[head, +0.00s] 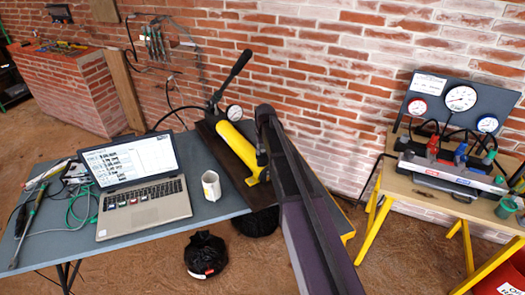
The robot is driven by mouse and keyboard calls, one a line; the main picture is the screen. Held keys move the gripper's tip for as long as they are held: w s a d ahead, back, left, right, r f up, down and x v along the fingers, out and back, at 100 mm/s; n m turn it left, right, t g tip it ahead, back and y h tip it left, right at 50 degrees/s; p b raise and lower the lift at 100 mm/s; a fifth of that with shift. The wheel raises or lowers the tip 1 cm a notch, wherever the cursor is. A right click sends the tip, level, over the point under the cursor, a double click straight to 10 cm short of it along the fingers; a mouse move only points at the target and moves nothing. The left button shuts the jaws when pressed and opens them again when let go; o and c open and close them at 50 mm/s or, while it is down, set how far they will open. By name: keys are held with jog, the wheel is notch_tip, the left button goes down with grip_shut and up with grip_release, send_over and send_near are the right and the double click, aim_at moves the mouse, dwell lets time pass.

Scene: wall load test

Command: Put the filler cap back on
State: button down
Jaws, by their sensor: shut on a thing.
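A yellow hydraulic hand pump (236,146) lies on a dark base board on the grey table, with a black lever rising at its far end and a small gauge beside it. My dark arm comes up from the bottom of the picture and covers the right side of the pump's near end. My gripper cannot be made out; it is hidden behind my arm. I cannot make out the filler cap or its opening.
An open laptop (140,180), a white mug (211,186) and tools with cables (75,185) stand on the grey table (215,213). A black bag (206,255) lies on the floor. A gauge panel (455,103) stands on a yellow-legged bench at right. A brick wall is behind.

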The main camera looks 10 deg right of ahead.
jog(key=shift+c, duration=1.4)
grip_release()
jog(key=shift+o, duration=1.4)
jog(key=shift+r, duration=0.1)
jog(key=shift+r+p, duration=3.4)
jog(key=shift+p, duration=0.1)
grip_shut()
